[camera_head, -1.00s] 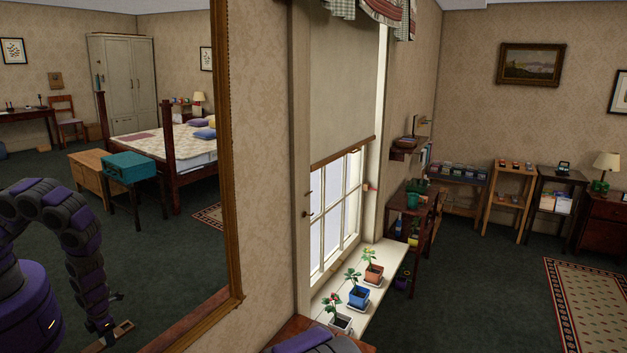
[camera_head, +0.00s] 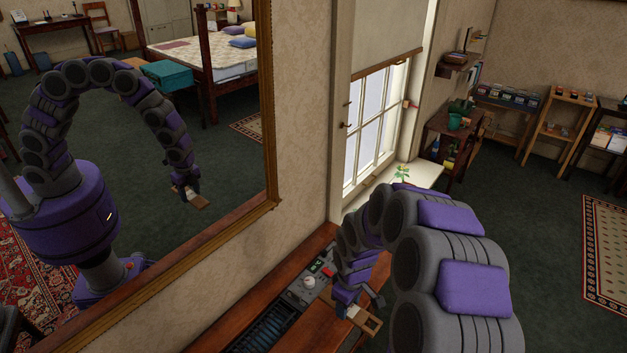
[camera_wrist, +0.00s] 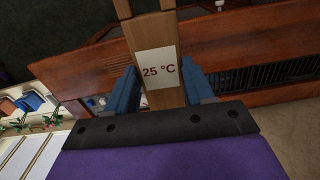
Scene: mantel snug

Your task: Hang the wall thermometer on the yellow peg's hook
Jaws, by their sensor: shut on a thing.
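The wall thermometer (camera_wrist: 158,68) is a flat wooden board with a white label reading 25 °C. It sits between the blue fingers of my gripper (camera_wrist: 167,88), which is shut on it. In the head view, my gripper (camera_head: 349,303) holds the thermometer (camera_head: 367,319) above or in front of the brown wooden top; the exact height is unclear. An opening shows in the board's outer part. The mirror at left also reflects my arm and the board. I cannot make out the yellow peg or its hook in either view.
A large framed mirror (camera_head: 270,170) hangs on the wall at left. Below it, a wooden top (camera_head: 285,300) carries a grey device with a white round part and a dark slatted panel. A window (camera_head: 375,125) and potted plants on its sill stand beyond my arm.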

